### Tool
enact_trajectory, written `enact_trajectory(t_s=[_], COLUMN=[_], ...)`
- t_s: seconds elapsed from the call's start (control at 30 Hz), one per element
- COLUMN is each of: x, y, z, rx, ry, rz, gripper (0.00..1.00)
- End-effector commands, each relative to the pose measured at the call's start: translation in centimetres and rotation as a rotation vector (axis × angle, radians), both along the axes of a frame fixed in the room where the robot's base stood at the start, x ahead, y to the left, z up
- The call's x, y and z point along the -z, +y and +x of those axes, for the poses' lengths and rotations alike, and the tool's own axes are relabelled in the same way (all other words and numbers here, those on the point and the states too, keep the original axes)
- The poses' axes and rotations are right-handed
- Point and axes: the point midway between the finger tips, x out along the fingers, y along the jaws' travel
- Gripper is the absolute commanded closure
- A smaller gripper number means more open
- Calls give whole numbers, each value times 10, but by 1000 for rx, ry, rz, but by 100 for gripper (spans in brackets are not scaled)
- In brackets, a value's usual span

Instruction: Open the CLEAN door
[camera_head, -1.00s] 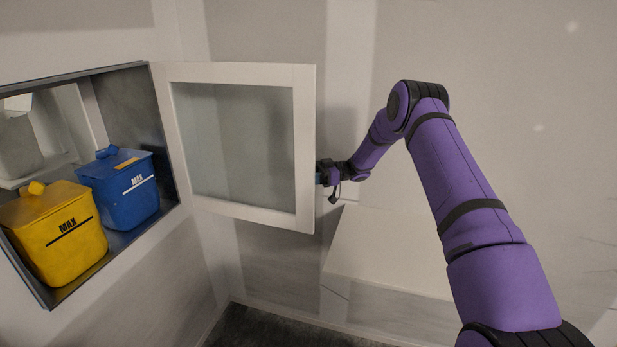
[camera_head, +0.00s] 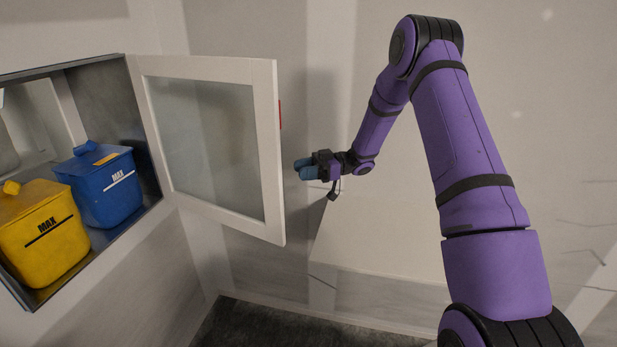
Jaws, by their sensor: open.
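The door (camera_head: 264,150) has a white frame and a cloudy glass pane. It stands swung wide open to the right of the wall opening, hinged at its left side. No CLEAN label is readable on it. A small red part (camera_head: 280,114) shows at its free edge, perhaps a handle on the far side, mostly hidden. My gripper (camera_head: 299,169), with blue fingertips, is open and empty. It is just right of the door's free edge, with a small gap between them in the picture.
The hatch (camera_head: 150,185) holds a yellow MAX bin (camera_head: 45,262) at the front and a blue MAX bin (camera_head: 108,205) behind it. A white box-like surface (camera_head: 375,240) lies below my gripper.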

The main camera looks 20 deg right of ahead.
Motion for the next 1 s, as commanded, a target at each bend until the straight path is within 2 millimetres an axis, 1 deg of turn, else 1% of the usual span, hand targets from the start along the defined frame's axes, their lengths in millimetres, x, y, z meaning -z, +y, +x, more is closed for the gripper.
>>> enact_trajectory(t_s=[0.03,0.1,0.2,0.3,0.63,0.67,0.7,0.77,0.8,0.83,0.87,1.0], x=[-1,-1,-2,-2,-2,-2,-2,-5,-8,-11,-15,-39], y=[1,2,4,5,5,5,5,7,8,10,12,23], z=[-10,-21,-32,-39,-43,-43,-42,-41,-38,-36,-33,-15], rx=[1,0,-1,-2,-3,-3,-2,9,24,39,60,205], ry=[3,4,2,4,3,3,2,-4,-13,-22,-32,-96], rz=[0,-1,-1,-2,-2,-2,-4,-12,-27,-42,-61,-191], gripper=[59,59,59,59,59,64,73,87,96,100,100,100])
